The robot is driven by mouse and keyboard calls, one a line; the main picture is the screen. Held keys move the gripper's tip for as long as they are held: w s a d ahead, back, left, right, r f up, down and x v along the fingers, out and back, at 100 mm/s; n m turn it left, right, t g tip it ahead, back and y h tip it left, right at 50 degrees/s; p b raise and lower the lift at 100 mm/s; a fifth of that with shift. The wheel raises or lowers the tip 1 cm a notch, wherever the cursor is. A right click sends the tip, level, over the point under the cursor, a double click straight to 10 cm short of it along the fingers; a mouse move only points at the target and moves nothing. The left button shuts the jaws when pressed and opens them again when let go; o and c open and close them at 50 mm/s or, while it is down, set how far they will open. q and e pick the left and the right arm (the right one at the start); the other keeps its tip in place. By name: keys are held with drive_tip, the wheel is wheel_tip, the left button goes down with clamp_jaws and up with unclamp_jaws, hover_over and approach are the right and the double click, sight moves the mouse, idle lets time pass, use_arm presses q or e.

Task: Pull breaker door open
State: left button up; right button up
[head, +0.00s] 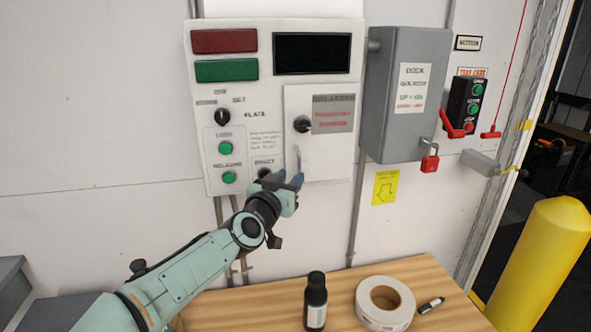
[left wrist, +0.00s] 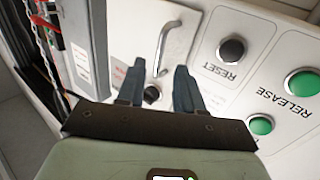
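The breaker door (head: 325,145) is a white panel on the right part of the white control box (head: 275,100), and it looks shut. It has a black round knob (head: 302,124), a red-lettered label and a thin metal handle (head: 296,158) at its lower left. My left gripper (head: 291,181) is just below the handle in the head view. In the left wrist view the handle (left wrist: 164,48) shows between the two open blue fingers (left wrist: 156,85), ahead of their tips. I cannot tell whether a finger touches the door. My right gripper is not in view.
A grey isolator box (head: 405,95) with a red padlock (head: 429,162) stands right of the door. A wooden table (head: 250,310) below holds a black bottle (head: 315,300), a tape roll (head: 385,302) and a marker. A yellow bollard (head: 545,265) stands at right.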

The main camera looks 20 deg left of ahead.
sight(298, 169)
use_arm(q)
drive_tip(key=w, duration=0.4)
drive_tip(key=shift+a+p, duration=0.1)
drive_tip(key=shift+p, duration=0.3)
clamp_jaws()
idle(1.0)
